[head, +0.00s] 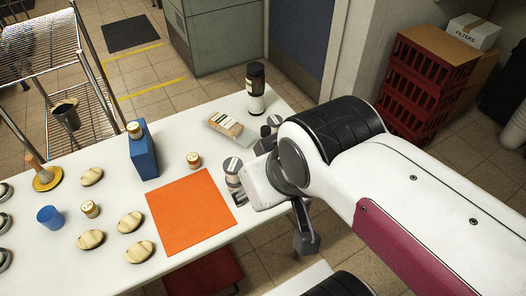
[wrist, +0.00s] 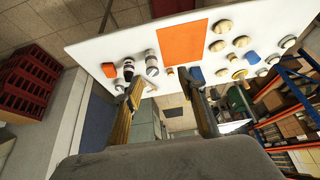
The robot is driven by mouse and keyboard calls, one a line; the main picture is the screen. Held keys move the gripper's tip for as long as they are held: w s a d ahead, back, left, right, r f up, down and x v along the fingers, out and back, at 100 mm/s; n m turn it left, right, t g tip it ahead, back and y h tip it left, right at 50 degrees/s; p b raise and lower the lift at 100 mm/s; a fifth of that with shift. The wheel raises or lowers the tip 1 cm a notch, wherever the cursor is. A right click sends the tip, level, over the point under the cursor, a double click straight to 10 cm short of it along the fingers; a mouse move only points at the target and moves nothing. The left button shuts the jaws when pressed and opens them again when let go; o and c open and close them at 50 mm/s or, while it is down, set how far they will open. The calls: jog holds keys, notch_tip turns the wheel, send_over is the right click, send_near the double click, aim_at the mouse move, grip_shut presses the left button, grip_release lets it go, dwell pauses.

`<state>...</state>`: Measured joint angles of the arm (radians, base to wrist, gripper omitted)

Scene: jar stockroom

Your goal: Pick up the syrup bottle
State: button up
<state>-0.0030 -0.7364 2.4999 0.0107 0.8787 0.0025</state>
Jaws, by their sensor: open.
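The syrup bottle (head: 256,88), most likely the tall dark brown one with a pale label, stands upright near the far right corner of the white table in the head view. My gripper (wrist: 163,90) is open and empty in the wrist view, its two fingers wide apart. In the head view my arm hides most of the gripper, which is apart from the bottle. In the wrist view a dark item stands by the left finger; I cannot tell for sure that it is the same bottle.
A flat packet (head: 231,128) lies close to the bottle. A grey-lidded jar (head: 233,170) stands beside the orange mat (head: 190,213). A blue box (head: 142,150), a blue cup (head: 49,217) and several pale, rounded items are farther left. Red crates (head: 429,70) stand beyond the table.

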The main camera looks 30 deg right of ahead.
jog(key=w+a+f+m+t, duration=0.2)
jog(key=w+f+m, duration=0.15)
jog(key=w, duration=0.75)
jog(key=w+a+f+m+t, duration=0.2)
jog(key=w+a+f, duration=0.15)
jog(key=w, duration=0.85)
jog(key=w+d+f+m+h, duration=0.1)
jog(key=d+f+h, duration=0.1)
jog(key=d+f, duration=0.2)
jog(key=w+d+f+m+h, duration=0.1)
jog(key=d+f+m+h, duration=0.1)
jog(key=d+f+h, duration=0.1)
jog(key=d+f+m+h, duration=0.2)
jog(key=d+f+h, duration=0.1)
jog(key=d+f, duration=0.2)
jog(key=shift+w+d+f+t, duration=0.1)
jog(key=shift+w+f+t, duration=0.2)
jog(key=shift+w+f, duration=0.1)
jog(key=s+d+t+h, duration=0.1)
jog(key=s+d+h, duration=0.2)
jog(key=s+h, duration=0.2)
jog(key=shift+d+r+n+h, duration=0.15)
jog(key=shift+d+n+h, duration=0.2)
jog(key=shift+h, duration=0.05)
